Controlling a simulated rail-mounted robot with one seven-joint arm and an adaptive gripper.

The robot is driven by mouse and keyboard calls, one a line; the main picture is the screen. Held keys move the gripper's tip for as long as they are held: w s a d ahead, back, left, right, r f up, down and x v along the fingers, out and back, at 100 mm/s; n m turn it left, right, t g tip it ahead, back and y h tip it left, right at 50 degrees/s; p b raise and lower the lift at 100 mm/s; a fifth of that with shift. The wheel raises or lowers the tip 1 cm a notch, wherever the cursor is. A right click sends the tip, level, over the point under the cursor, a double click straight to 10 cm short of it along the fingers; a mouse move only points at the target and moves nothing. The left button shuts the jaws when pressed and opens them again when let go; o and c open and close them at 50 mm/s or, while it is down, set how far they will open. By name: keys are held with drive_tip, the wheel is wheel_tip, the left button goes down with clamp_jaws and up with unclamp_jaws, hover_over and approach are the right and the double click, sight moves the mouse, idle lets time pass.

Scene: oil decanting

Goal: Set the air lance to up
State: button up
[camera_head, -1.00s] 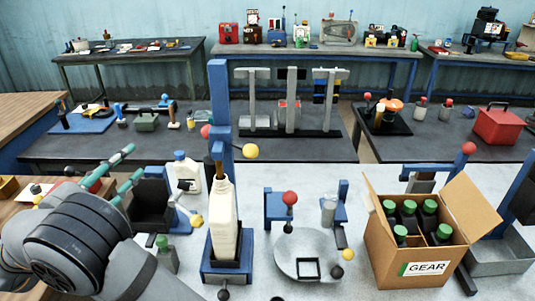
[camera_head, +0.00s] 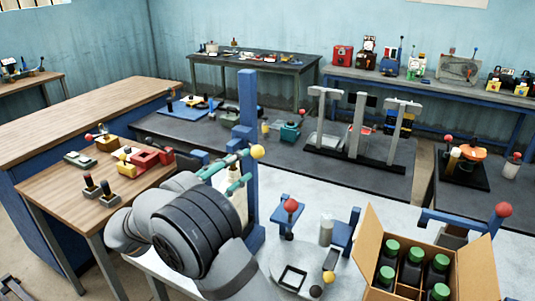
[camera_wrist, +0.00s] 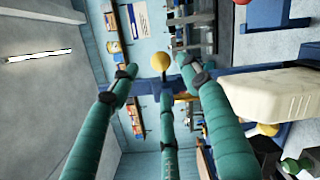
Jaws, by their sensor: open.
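The air lance stand is a tall blue post (camera_head: 247,105) on the white table, with a yellow ball knob (camera_head: 257,152) at its side. In the wrist view the yellow knob (camera_wrist: 160,61) appears just beyond and between my fingertips. My gripper (camera_head: 246,166) is open, with teal fingers close to the post and knob; contact cannot be told. The fingers also show in the wrist view (camera_wrist: 158,82), spread apart with nothing between them. The white bottle (camera_wrist: 270,95) lies to the right in the wrist view. My arm mostly hides it in the head view.
A red-knobbed blue fixture (camera_head: 290,207) stands right of the post. An open cardboard box (camera_head: 455,262) of green-capped bottles is at the right. A round metal dish (camera_head: 300,262) lies between. A wooden side table (camera_head: 60,196) with small tools is at the left.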

sight(253, 154)
drive_tip(key=p+x, duration=0.2)
drive_tip(key=x, duration=0.5)
drive_tip(key=shift+w+d+r, duration=0.1)
drive_tip(key=shift+w, duration=0.15)
drive_tip(key=shift+w+d, duration=0.35)
drive_tip(key=shift+w, duration=0.15)
drive_tip(key=shift+c, duration=0.4)
clamp_jaws()
